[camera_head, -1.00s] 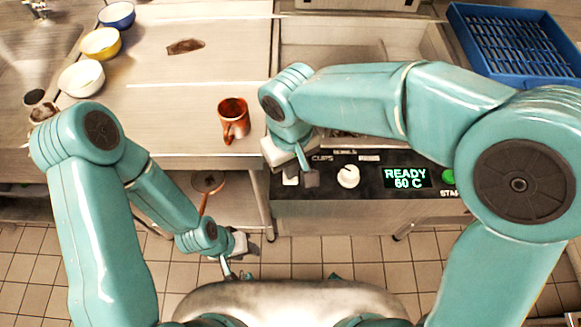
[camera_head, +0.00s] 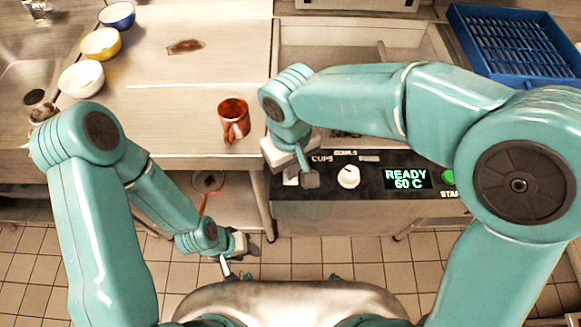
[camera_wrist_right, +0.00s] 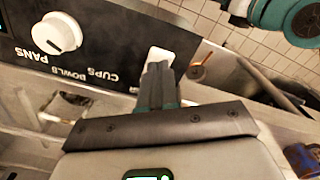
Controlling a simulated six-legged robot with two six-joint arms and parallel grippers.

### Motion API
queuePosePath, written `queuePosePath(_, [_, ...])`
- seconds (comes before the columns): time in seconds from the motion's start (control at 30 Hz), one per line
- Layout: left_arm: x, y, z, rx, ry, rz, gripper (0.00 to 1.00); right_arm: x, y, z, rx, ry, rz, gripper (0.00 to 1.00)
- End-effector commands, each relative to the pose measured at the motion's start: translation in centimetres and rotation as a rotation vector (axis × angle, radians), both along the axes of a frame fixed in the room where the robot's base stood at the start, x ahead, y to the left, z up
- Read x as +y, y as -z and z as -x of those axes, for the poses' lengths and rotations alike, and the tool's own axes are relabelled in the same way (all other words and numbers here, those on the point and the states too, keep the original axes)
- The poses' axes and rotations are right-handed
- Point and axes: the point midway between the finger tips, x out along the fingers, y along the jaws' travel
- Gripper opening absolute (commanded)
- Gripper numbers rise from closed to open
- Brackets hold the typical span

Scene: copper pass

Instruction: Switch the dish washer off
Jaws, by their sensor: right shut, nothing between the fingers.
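The dishwasher's black control panel (camera_head: 370,180) is at the centre right in the head view. Its lit display (camera_head: 407,179) reads READY 60 C. A white knob (camera_head: 348,177) with cup, bowl and pan labels is left of the display; it also shows in the wrist view (camera_wrist_right: 57,35). A small white switch (camera_wrist_right: 160,56) is at the panel's end, partly behind my right fingertips. My right gripper (camera_head: 309,180) is shut and empty at the panel's left end. In the wrist view its fingertips (camera_wrist_right: 157,70) overlap the switch; contact cannot be told. My left gripper (camera_head: 238,268) hangs low, its opening unclear.
A green start button (camera_head: 449,177) is right of the display, near my right arm. A copper mug (camera_head: 234,120) stands on the steel counter (camera_head: 190,85) left of the gripper. Several bowls line the counter's left. A blue rack (camera_head: 515,45) is at the back right.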

Motion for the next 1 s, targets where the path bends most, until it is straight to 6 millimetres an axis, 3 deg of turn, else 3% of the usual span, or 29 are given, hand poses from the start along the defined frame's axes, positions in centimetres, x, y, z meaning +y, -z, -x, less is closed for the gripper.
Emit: queuePosePath(1.0, [0.0,0.53,0.0,0.0,0.0,0.0,0.43,0.0,0.66,0.0,0.0,0.0,0.0,0.0])
